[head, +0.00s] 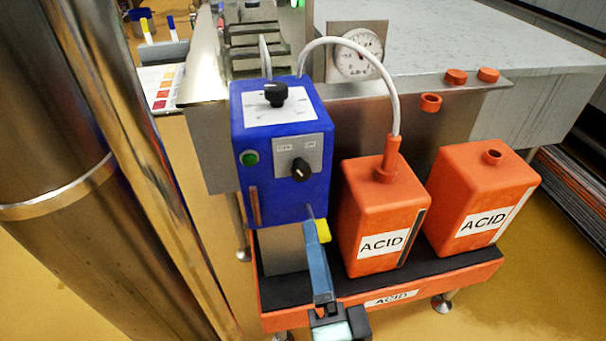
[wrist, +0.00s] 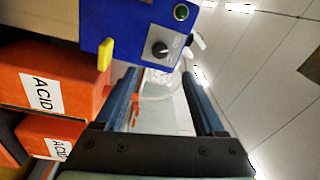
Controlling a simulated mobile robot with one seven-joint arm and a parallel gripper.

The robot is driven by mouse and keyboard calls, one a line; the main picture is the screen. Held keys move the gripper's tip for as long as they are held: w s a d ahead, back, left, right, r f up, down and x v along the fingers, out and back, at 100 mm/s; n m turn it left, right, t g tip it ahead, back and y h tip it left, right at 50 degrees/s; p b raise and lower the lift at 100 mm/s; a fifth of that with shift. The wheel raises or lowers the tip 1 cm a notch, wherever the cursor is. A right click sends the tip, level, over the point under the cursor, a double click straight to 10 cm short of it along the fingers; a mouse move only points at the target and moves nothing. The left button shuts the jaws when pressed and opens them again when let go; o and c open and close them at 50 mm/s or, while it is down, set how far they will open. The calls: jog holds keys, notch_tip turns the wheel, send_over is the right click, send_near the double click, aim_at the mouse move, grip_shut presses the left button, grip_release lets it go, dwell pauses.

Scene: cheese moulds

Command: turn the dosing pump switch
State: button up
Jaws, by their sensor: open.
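The dosing pump (head: 285,205) is a blue box on the stand. Its front has a small plate with OFF and ON labels and a black switch knob (head: 301,169). The switch also shows in the wrist view (wrist: 160,49). A larger black dial (head: 276,95) sits on the pump's sloped upper face. My gripper (head: 316,228) is below and in front of the switch, seen edge-on in the head view. In the wrist view its two blue fingers (wrist: 160,80) are apart and nothing is between them. The switch appears just beyond the fingertips, apart from them.
A yellow tab (wrist: 105,54) sticks out at the pump's lower edge, close to my gripper. Two orange ACID canisters (head: 372,215) (head: 495,185) stand right of the pump; a white hose (head: 385,80) runs into the nearer one. A green button (head: 249,158) is left of the switch.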

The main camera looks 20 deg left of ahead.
aim_at(302, 176)
jog(key=w+a+n, duration=0.2)
jog(key=w+n, duration=0.1)
jog(key=n, duration=0.2)
jog(key=w+a+n+p, duration=0.1)
jog(key=w+a+n, duration=0.1)
jog(key=w+n, duration=0.2)
jog(key=w+a+r+n, duration=0.1)
jog(key=w+a+n, duration=0.1)
jog(key=n, duration=0.6)
jog(key=shift+w+a+r+g+h+p, duration=0.15)
jog(key=shift+w+g+h+p, duration=0.15)
jog(key=shift+w, duration=0.45)
grip_shut()
